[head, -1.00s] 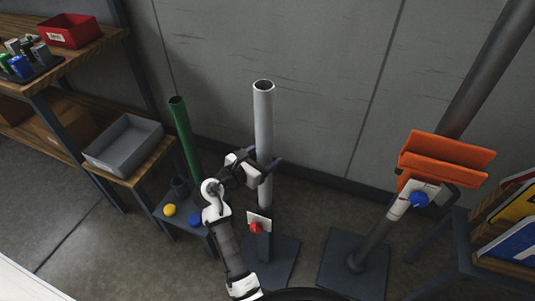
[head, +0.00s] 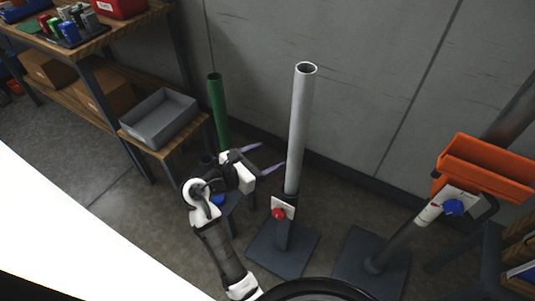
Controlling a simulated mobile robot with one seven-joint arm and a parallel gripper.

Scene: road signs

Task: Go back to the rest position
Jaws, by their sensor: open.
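My gripper (head: 273,157) is open and empty. Its two purple-grey fingers point right, toward the white post (head: 300,130). In the picture the lower fingertip lies close to the post's left edge; I cannot tell whether it touches. The white post stands upright in a dark base (head: 284,250) with a red knob (head: 278,213) on its clamp. My arm is bent, reaching up from the bottom of the head view.
A green post (head: 217,105) stands behind my gripper. A grey bin (head: 160,118) sits on a low wooden shelf at left. An orange tray (head: 485,172) is mounted on a stand with a blue knob (head: 453,207) at right. Bare floor shows at far left.

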